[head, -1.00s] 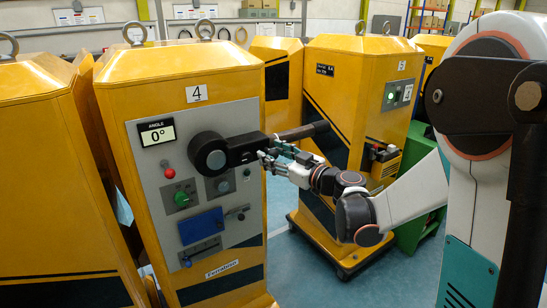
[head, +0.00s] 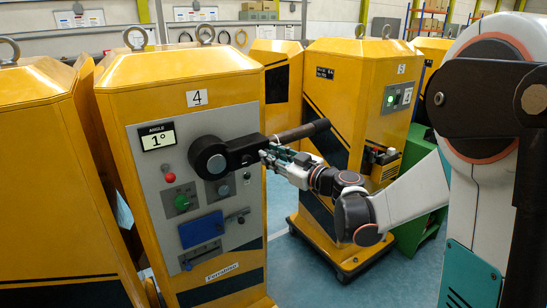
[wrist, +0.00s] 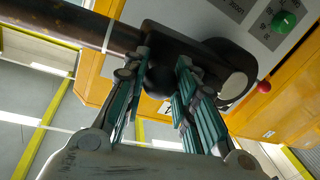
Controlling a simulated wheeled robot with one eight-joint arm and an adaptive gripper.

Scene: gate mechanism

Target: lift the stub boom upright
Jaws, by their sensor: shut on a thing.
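The stub boom (head: 302,132) is a dark rod that sticks out to the right from a black pivot arm (head: 242,149) on the panel of yellow cabinet 4. It lies close to level. The angle display (head: 158,136) reads 1°. My gripper (head: 270,151) is at the outer end of the black arm, where the rod begins. In the wrist view my gripper's two green-padded fingers (wrist: 160,95) stand either side of a dark rounded part (wrist: 160,78) below the boom (wrist: 75,25). The exact contact is partly hidden by the fingers.
The grey panel (head: 150,200) carries a red button (head: 170,178), a green knob (head: 182,202) and a blue plate (head: 201,229). Another yellow cabinet (head: 345,75) stands behind the boom's tip. The space above the boom looks clear in the head view.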

